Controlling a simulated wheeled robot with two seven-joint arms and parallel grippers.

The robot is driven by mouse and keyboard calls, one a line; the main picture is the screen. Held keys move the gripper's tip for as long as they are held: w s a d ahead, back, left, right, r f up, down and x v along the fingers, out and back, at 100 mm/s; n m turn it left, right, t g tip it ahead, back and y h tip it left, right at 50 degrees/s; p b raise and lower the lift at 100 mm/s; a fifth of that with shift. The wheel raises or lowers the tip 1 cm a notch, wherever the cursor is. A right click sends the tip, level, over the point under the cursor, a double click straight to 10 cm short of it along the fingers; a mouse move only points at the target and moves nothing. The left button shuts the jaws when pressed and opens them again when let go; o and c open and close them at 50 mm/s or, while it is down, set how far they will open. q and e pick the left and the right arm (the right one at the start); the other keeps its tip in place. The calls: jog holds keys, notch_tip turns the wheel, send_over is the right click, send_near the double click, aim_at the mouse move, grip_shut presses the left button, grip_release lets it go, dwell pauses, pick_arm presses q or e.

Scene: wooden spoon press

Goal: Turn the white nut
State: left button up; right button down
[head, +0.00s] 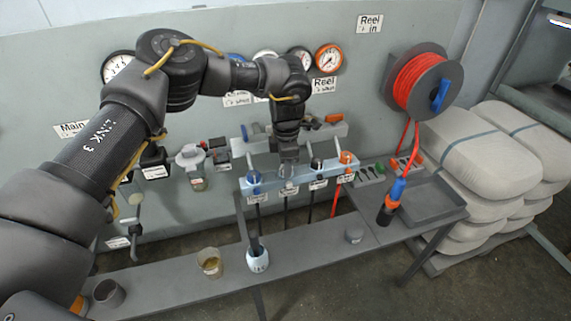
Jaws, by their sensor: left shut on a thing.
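A pale blue manifold bar (302,178) runs along the front of the wall, with a row of coloured fittings and labels on it. My left gripper (289,160) points down onto this bar, between the blue fitting (254,179) and the black fitting (317,164). It is shut on the white nut (288,186), which is mostly hidden by the fingers, with a little pale surface showing below them. An orange fitting (346,157) sits at the bar's right end. My right gripper is not in view.
A red hose reel (417,84) hangs at the right. Stacked sacks (490,150) stand beyond it.

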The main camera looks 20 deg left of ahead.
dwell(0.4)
pick_arm(q)
jog(key=o, duration=1)
jog(key=shift+c, duration=0.2)
